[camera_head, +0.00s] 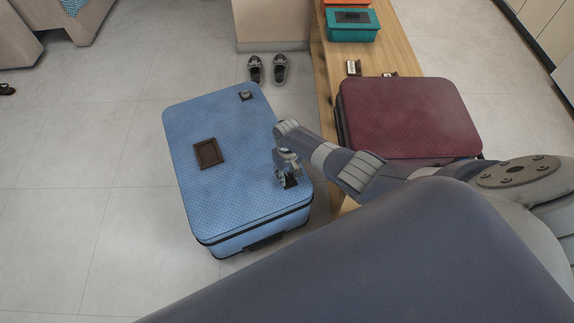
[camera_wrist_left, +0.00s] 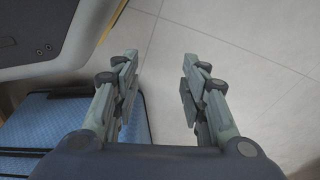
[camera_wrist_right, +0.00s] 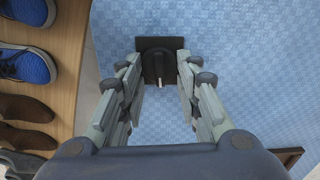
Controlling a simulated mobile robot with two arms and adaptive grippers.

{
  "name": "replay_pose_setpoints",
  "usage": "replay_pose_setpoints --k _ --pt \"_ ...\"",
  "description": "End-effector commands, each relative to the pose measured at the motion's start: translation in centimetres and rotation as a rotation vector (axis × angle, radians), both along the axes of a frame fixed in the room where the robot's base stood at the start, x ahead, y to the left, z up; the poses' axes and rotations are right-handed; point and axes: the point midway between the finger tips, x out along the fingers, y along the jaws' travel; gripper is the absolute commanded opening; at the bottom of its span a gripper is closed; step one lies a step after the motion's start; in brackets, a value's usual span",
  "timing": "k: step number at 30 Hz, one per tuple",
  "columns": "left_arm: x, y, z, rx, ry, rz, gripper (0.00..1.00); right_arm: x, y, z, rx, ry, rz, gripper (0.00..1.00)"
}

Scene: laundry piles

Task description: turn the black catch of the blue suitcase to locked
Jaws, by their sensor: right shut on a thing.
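The blue suitcase (camera_head: 232,195) lies flat on the tiled floor. Its black catch (camera_head: 291,183) is near the right edge of the lid, largely covered by my right gripper (camera_head: 287,172). In the right wrist view the catch (camera_wrist_right: 160,44) is a dark square plate with a narrow upright knob, its pale end toward the bottom of the picture. My right gripper (camera_wrist_right: 157,72) is shut on the knob, a finger on each side. My left gripper (camera_wrist_left: 157,72) is open and empty, above the floor beside the suitcase (camera_wrist_left: 50,120); it is not seen in the head view.
A second dark fitting (camera_head: 246,95) and a brown framed patch (camera_head: 208,153) are on the lid. A wooden bench (camera_head: 325,85) carries a maroon suitcase (camera_head: 408,115) and a teal box (camera_head: 352,30). Shoes (camera_head: 267,70) stand behind.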

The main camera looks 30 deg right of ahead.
Motion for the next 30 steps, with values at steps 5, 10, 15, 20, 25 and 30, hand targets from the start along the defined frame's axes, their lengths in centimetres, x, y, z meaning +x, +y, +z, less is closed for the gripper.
replay_pose_setpoints --k 5,10,15,20,25,30 --pt "-0.50 0.07 -0.54 0.000 0.004 -0.001 0.40 -0.10 0.06 -0.02 0.001 0.003 -0.056 0.07" --pt "-0.68 0.11 -0.78 0.001 0.006 -0.002 0.40 -0.09 0.03 -0.06 0.001 0.002 -0.080 0.07" --pt "-0.69 0.12 -0.82 0.001 0.005 -0.002 0.40 -0.08 0.01 -0.07 0.001 0.002 -0.086 0.07" --pt "-0.68 0.12 -0.82 0.001 0.005 -0.002 0.40 -0.08 0.01 -0.07 0.001 0.002 -0.086 0.07" --pt "-0.69 0.12 -0.82 0.001 0.005 -0.002 0.40 -0.06 0.00 -0.06 0.001 0.001 -0.085 0.49" --pt "-0.68 0.12 -0.82 0.001 0.005 -0.002 0.40 -0.02 -0.03 -0.03 0.001 0.001 -0.084 0.49"
